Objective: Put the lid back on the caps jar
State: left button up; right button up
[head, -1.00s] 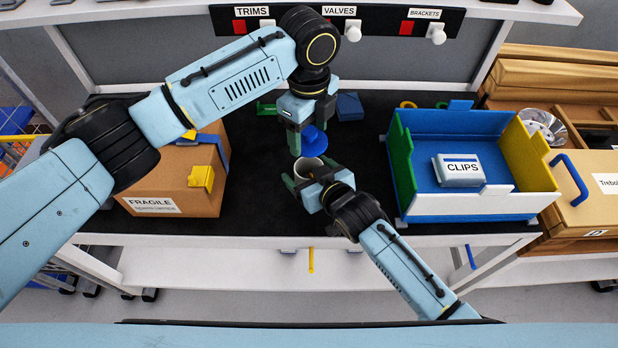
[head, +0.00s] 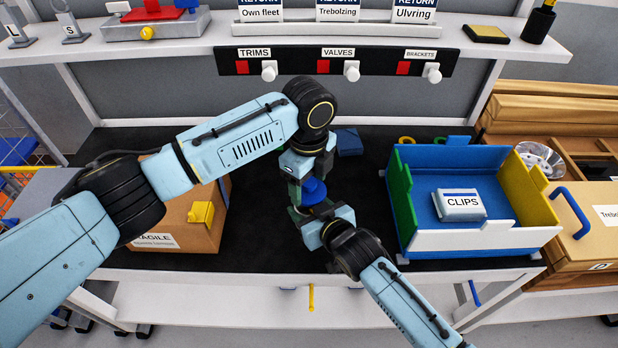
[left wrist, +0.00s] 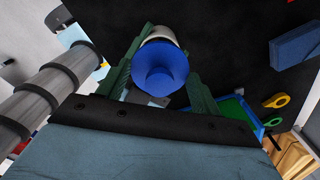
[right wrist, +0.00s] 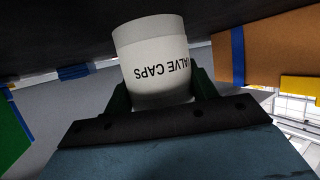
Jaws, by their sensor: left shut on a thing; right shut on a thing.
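My left gripper (head: 308,180) is shut on the blue lid (head: 314,191) and points down over the table. In the left wrist view the lid (left wrist: 160,68) sits between the green fingers, with the pale jar (left wrist: 163,34) right behind it. My right gripper (head: 312,217) is shut on the white caps jar (right wrist: 155,55), which shows inverted lettering ending in "ALVE CAPS" in the right wrist view. In the head view the lid is directly over the jar, which is mostly hidden by the grippers. I cannot tell whether lid and rim touch.
A blue, green and yellow bin (head: 470,240) with a CLIPS box (head: 460,205) stands to the right. A cardboard box (head: 175,225) stands to the left, partly behind my left arm. A blue block (head: 348,142) lies behind the grippers. Dark table top is clear between them.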

aim_at(309, 193)
pick_arm(q)
jog(key=shift+f, duration=0.4)
jog(key=shift+f, duration=0.9)
jog(key=shift+f, duration=0.7)
jog(key=o, duration=1.1)
jog(key=shift+s+f, duration=0.1)
notch_tip(309, 193, up, 12)
jog(key=shift+r, duration=0.2)
